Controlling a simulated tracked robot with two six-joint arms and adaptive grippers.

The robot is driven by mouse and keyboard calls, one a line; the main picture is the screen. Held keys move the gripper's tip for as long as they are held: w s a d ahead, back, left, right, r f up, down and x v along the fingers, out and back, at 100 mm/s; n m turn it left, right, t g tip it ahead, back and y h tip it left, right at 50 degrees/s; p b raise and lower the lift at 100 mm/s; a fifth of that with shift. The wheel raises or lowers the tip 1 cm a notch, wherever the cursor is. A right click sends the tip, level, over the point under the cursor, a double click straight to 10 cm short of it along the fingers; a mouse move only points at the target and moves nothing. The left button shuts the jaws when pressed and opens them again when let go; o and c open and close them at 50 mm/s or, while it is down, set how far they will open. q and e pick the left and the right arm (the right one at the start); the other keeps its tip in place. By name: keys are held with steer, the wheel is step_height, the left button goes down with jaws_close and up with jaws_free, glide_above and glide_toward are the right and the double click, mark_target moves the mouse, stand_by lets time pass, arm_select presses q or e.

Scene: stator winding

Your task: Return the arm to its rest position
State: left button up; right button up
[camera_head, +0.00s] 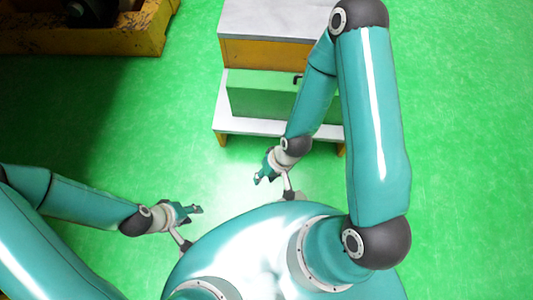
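My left gripper (188,213) is at the lower left, over the green floor, at the end of the arm that comes in from the left. It points to the right, and nothing shows in it. My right gripper (262,174) is near the middle of the view, in front of the low bench. It hangs from the raised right arm and points down to the left. I see nothing held in it. Both grippers are small here, and the gaps between their fingers are not clear.
A low bench with a pale top (238,126) and yellow legs stands behind my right gripper. A green box (260,96) is on it, with a grey-topped cabinet (272,20) behind. A worn yellow bin (150,38) is at the upper left. Green floor (150,120) lies open between.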

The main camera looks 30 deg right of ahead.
steer(key=shift+s+m, duration=0.3)
steer(key=shift+s, duration=0.05)
step_height(320, 180, up, 30)
steer(key=p, duration=3)
steer(key=shift+w+a, duration=0.1)
